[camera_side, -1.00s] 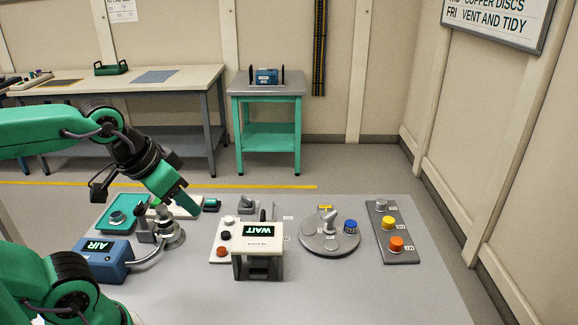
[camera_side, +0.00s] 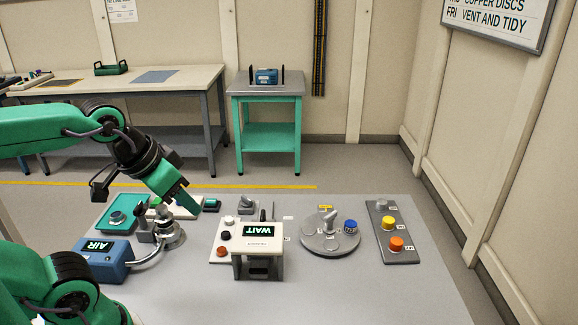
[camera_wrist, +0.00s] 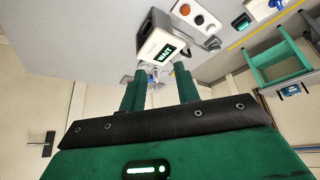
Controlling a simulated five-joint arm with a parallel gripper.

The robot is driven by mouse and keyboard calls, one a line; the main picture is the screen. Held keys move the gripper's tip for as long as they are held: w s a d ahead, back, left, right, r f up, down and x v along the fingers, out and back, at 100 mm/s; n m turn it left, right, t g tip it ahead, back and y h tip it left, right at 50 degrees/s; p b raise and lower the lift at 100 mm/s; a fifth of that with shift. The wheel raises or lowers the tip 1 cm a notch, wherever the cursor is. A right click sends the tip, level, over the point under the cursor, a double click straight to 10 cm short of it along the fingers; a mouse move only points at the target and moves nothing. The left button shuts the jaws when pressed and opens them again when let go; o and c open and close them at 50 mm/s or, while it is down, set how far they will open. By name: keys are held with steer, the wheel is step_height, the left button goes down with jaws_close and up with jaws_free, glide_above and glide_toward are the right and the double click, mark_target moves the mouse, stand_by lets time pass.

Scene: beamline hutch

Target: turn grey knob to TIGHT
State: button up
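Several grey knobs show in the side view, and I cannot tell which carries TIGHT because the small labels are unreadable. One grey knob (camera_side: 382,205) is at the far end of the dark panel on the right. A grey lever-like knob (camera_side: 331,219) stands on a round grey plate (camera_side: 318,243). Another grey knob (camera_side: 246,204) is behind the WAIT box, and one (camera_side: 117,218) sits on the teal block at left. My gripper (camera_side: 190,208) is above the left side of the bench, apart from these knobs. In the wrist view my gripper (camera_wrist: 155,80) has its fingers apart, with nothing between them.
The white WAIT box (camera_side: 258,236) stands mid-bench, also in the wrist view (camera_wrist: 160,45). A blue AIR box (camera_side: 101,262) and a metal post (camera_side: 170,234) stand at left. Yellow (camera_side: 389,223) and orange (camera_side: 396,244) knobs are at right. The front of the bench is clear.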

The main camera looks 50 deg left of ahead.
steer(key=w, duration=0.1)
steer(key=n+g, duration=0.6)
steer(key=n, duration=1.2)
glide_above(246, 198)
step_height(246, 198, down, 14)
steer(key=shift+w+f, duration=0.1)
steer(key=shift+f, duration=3.85)
